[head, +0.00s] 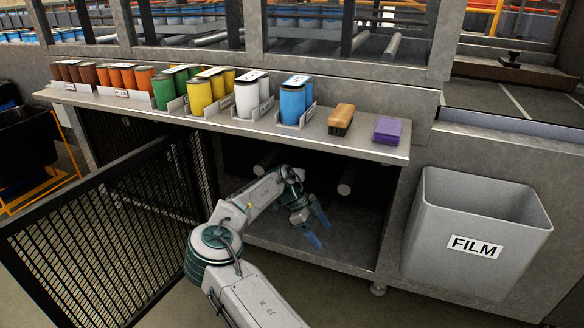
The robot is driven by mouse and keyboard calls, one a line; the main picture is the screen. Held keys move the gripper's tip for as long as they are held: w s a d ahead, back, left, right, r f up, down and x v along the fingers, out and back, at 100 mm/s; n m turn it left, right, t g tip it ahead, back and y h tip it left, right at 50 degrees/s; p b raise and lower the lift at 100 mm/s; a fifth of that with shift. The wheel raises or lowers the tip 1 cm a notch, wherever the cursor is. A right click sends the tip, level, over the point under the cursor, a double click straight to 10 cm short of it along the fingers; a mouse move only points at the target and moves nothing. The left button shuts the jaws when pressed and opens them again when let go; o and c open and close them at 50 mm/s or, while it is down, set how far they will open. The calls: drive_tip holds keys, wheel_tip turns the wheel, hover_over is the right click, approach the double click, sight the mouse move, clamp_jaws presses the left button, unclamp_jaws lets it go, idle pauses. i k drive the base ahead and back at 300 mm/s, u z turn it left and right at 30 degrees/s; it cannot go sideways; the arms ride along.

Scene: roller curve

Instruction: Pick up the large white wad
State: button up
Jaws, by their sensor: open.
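I cannot make out a large white wad in the head view. My gripper (319,230) is open, with its blue fingers apart and pointing down to the right. It is at the opening of the dark compartment under the shelf, above the compartment floor (345,245). Nothing shows between the fingers. My arm hides part of the compartment's left side, and its back is in deep shadow.
A black mesh door (100,240) stands open at left. Rollers (348,180) show inside the compartment. The shelf (365,146) above holds coloured cans, a brush (341,117) and a purple block (387,130). A grey FILM bin (435,240) hangs at right.

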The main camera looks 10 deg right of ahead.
sight(301, 173)
drive_tip(key=i, duration=1.4)
